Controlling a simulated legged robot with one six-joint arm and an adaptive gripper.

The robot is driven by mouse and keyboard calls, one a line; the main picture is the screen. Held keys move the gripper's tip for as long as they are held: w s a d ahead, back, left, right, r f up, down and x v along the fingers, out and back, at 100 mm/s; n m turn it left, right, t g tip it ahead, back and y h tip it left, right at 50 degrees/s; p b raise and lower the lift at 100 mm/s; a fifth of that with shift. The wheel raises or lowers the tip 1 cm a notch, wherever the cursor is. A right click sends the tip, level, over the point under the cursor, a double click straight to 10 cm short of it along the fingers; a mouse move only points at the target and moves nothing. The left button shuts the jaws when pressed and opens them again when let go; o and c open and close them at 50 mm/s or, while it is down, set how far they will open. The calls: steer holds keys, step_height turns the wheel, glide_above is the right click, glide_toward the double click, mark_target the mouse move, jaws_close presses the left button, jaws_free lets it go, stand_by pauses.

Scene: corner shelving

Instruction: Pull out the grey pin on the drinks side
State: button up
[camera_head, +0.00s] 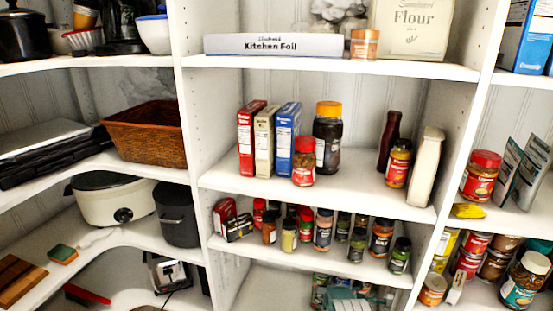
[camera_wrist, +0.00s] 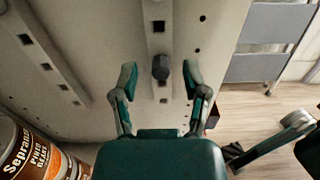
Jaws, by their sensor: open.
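The grey pin (camera_wrist: 160,67) is a short dark grey knob on a slotted metal strip (camera_wrist: 159,28) fixed to the pale shelf panel, in the wrist view. It sits in the strip, and a square slot shows above it and another below it. My gripper (camera_wrist: 159,80) is open in the wrist view, with one green-tipped finger left of the pin and one right of it. Clear gaps show on both sides, and neither finger appears to touch the pin. I cannot make out the pin in the head view.
A pinto bean can (camera_wrist: 30,150) stands close at the lower left of the wrist view. Another slotted strip (camera_wrist: 45,55) runs along the panel at left. Wooden floor (camera_wrist: 262,112) and grey metal steps (camera_wrist: 265,45) lie to the right. The head view shows filled corner shelves (camera_head: 320,190).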

stand_by(0.9)
jaws_close()
steer(key=shift+a, duration=0.3)
steer(key=shift+v, duration=2.75)
